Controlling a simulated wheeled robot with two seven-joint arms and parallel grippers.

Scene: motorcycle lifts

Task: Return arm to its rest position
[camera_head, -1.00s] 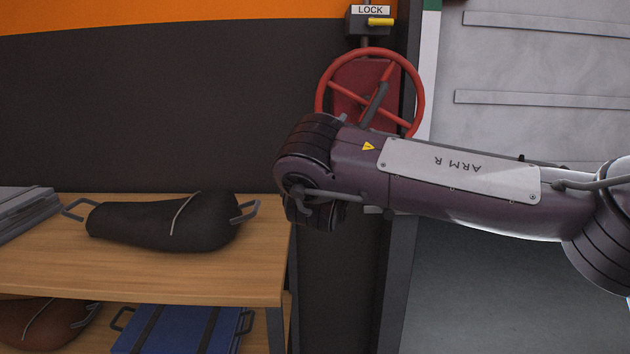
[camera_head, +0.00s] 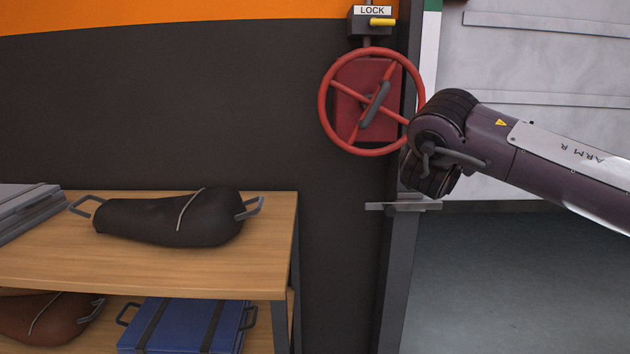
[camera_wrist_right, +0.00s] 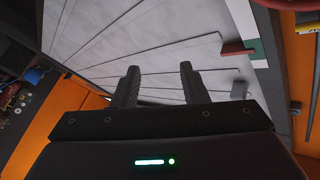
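My right arm, marked "ARM R" (camera_head: 578,150), comes in from the right in the head view. Its bent joint is in front of the door post, just right of and below the red handwheel (camera_head: 333,127), overlapping the wheel's lower right rim in the picture. My right gripper (camera_wrist_right: 158,72) shows in the right wrist view with its two dark fingers apart and nothing between them. In the head view I cannot make out its fingers. My left arm and gripper are not in view.
A LOCK box (camera_head: 361,24) with a yellow lever sits above the wheel. A grey bracket (camera_head: 383,206) sticks out at the post below my arm. A wooden shelf (camera_head: 150,278) at left holds a dark bag (camera_head: 165,220). The ribbed grey door (camera_head: 560,70) is at right.

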